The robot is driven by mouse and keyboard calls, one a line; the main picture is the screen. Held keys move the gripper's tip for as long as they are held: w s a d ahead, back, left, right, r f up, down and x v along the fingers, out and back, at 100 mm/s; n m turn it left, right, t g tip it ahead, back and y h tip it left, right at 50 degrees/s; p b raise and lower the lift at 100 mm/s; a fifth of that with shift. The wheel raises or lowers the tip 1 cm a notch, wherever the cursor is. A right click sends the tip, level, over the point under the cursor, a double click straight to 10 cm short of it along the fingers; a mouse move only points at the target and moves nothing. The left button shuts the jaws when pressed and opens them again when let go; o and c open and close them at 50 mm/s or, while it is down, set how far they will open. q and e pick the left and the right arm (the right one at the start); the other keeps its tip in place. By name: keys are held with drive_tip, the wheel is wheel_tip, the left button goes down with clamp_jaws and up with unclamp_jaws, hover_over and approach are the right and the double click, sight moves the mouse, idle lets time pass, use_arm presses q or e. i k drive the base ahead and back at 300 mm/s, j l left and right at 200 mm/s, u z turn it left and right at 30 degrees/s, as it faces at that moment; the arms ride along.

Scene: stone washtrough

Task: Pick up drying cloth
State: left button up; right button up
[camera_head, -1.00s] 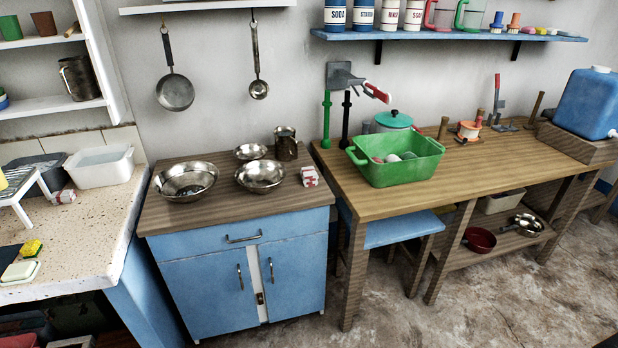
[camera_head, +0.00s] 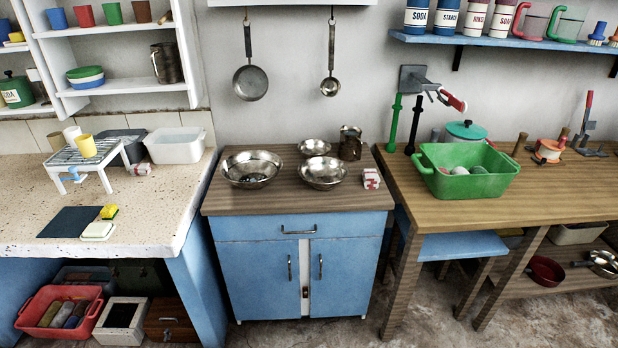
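A small red-and-white folded item (camera_head: 371,179), which looks like a folded cloth, lies at the right edge of the blue cabinet's wooden top (camera_head: 300,202). A similar small white-and-red item (camera_head: 139,169) lies on the speckled stone counter, beside the small white rack. I cannot tell for sure which of these is the drying cloth. Neither of my grippers shows in the head view.
Metal bowls (camera_head: 252,169) and a metal jug (camera_head: 350,143) stand on the cabinet. The stone counter (camera_head: 150,215) is at left, holding a white basin (camera_head: 175,146) and a dark mat (camera_head: 68,222). A wooden table at right holds a green tub (camera_head: 463,185).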

sight(371, 179)
drive_tip(key=i+j, duration=0.35)
drive_tip(key=i, duration=0.2)
drive_tip(key=i+j+z, duration=0.15)
drive_tip(key=i+j, duration=0.15)
drive_tip(key=i, duration=0.25)
